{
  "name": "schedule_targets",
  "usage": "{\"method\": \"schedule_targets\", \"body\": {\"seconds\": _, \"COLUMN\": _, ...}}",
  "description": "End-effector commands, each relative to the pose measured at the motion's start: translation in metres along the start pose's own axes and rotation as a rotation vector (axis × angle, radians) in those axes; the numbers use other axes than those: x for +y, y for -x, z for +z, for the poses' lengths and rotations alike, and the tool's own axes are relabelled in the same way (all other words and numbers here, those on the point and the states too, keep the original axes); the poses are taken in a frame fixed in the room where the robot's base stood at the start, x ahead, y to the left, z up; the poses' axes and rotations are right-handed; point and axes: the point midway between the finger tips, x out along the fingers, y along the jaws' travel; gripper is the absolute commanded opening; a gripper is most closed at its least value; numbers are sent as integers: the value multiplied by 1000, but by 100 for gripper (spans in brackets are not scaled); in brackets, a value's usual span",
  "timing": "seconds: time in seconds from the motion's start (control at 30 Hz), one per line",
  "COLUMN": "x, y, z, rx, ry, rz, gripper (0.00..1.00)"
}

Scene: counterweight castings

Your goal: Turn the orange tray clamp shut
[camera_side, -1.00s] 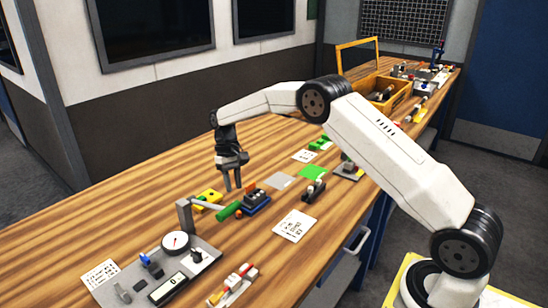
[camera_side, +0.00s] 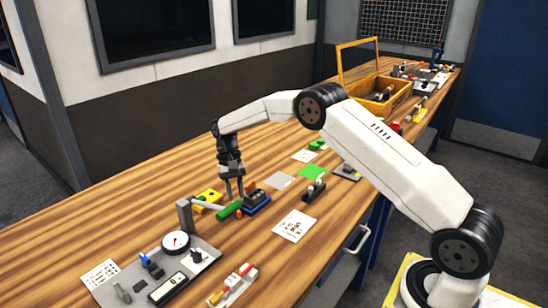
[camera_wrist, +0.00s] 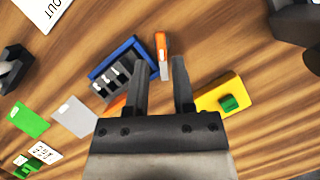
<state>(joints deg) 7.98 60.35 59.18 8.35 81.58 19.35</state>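A blue tray (camera_side: 257,204) with dark grey slots lies on the bench; it also shows left of my fingers in the wrist view (camera_wrist: 122,68). An orange piece (camera_wrist: 162,45) with a pale end lies beside the tray, just beyond the fingertips. A second orange piece (camera_wrist: 115,106) shows at the tray's other edge, partly hidden by my left finger. I cannot tell for sure which is the clamp. My gripper (camera_side: 235,199) points down, low beside the tray. In the wrist view its fingers (camera_wrist: 160,64) are apart, with nothing visibly held.
A yellow block (camera_wrist: 222,95) with a green part sits right of the fingers. A gauge panel (camera_side: 208,254) stands front left.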

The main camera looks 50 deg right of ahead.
Motion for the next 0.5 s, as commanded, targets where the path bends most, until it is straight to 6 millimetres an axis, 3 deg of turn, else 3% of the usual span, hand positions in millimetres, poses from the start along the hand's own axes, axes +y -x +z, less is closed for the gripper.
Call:
{"method": "schedule_targets", "body": {"seconds": 0.3, "x": 0, "y": -39, "z": 0, "rx": -2, "ry": 0, "rz": 1, "gripper": 31}}
{"method": "schedule_targets", "body": {"seconds": 0.5, "x": 0, "y": -50, "z": 0, "rx": 0, "ry": 0, "rz": 0, "gripper": 31}}
